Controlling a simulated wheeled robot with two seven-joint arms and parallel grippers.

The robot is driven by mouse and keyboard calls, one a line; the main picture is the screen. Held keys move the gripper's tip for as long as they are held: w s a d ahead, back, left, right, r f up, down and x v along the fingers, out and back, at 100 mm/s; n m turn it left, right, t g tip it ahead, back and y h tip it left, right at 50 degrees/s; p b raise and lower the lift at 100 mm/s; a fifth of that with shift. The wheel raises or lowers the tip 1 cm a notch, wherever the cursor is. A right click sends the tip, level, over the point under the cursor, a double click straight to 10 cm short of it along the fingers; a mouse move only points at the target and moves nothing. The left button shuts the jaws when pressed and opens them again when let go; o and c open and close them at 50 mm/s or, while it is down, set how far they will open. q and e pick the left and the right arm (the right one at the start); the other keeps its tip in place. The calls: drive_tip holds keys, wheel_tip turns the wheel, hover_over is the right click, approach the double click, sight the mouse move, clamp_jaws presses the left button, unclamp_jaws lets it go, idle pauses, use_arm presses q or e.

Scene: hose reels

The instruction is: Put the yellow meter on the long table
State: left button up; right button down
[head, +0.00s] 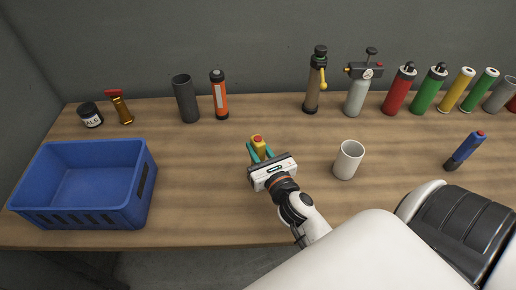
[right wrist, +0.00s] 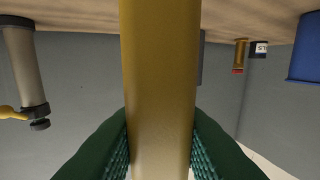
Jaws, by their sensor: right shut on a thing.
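The yellow meter (head: 258,144) is a slim yellow cylinder with a reddish top, upright or nearly so over the middle of the long table. My right gripper (head: 261,153) is shut on it, with the green fingers on either side. In the right wrist view the yellow meter (right wrist: 160,80) fills the middle between the fingertips (right wrist: 160,140), and its lower end runs out of the frame. I cannot tell whether it touches the table. The long table (head: 210,180) has a wooden top, which also shows in the right wrist view (right wrist: 80,10). My left gripper is not in view.
A blue crate (head: 142,205) stands at the left and a white cup (head: 348,160) right of my gripper. A dark grey cylinder (head: 186,99), an orange tube (head: 219,96) and several canisters line the back. Bare wood surrounds the gripper.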

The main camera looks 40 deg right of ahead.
drive_tip(key=shift+f, duration=0.2)
drive_tip(key=c, duration=1.2)
unclamp_jaws()
drive_tip(key=shift+r, duration=0.1)
drive_tip(key=shift+o, duration=0.2)
drive_tip(key=shift+r, duration=0.25)
drive_tip(key=s+a+b, duration=0.2)
drive_tip(key=s+b, duration=0.2)
drive_tip(key=s, duration=0.8)
drive_tip(key=shift+b, duration=0.4)
drive_tip(key=shift+w+f, duration=0.1)
